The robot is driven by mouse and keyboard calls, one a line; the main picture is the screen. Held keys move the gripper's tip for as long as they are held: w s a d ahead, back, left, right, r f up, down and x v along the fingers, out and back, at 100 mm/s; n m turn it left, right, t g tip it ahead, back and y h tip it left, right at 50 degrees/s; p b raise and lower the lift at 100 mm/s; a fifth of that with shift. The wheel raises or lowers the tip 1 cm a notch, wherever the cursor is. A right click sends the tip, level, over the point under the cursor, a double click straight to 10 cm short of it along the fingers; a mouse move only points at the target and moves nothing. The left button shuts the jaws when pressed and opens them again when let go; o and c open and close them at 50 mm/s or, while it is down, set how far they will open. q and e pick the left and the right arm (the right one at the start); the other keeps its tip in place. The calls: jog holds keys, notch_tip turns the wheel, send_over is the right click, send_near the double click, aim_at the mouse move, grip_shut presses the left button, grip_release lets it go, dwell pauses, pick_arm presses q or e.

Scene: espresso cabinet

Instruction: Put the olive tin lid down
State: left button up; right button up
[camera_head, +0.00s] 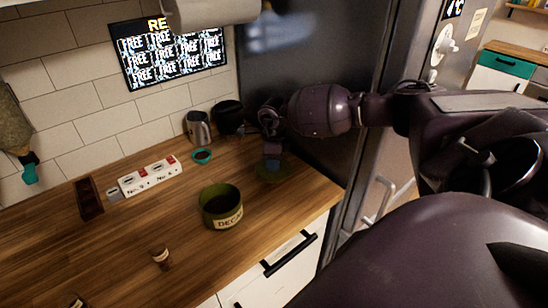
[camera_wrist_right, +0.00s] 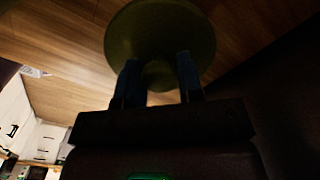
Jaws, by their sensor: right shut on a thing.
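The olive lid (camera_head: 278,174) is a flat green disc at the right part of the wooden counter, in front of the fridge. My right gripper (camera_head: 271,157) is above it. In the right wrist view its two blue fingers (camera_wrist_right: 157,82) are shut on the lid's middle, and the round olive lid (camera_wrist_right: 160,25) spreads out beyond them. The lid looks close to the counter; I cannot tell whether it touches. The olive tin (camera_head: 222,208), with a "DECAF" label, stands upright and open to the left of the lid. My left gripper is not in view.
A steel jug (camera_head: 198,128) and a black pot (camera_head: 229,117) stand by the wall, near a small teal cup (camera_head: 202,156). A white switch strip (camera_head: 150,175) lies at the left. A small brown-and-white item (camera_head: 161,257) is at the front. Bare counter (camera_head: 155,215) lies left of the tin.

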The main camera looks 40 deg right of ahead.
notch_tip(320, 180, down, 3)
jog(key=shift+w+d+f+b, duration=0.1)
jog(key=shift+b, duration=0.35)
jog(key=shift+f, duration=0.1)
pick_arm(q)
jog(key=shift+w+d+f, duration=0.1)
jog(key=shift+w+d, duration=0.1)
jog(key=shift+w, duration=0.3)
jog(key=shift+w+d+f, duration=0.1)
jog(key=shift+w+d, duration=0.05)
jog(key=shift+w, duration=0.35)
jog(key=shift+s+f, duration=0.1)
pick_arm(e)
jog(key=o, duration=0.9)
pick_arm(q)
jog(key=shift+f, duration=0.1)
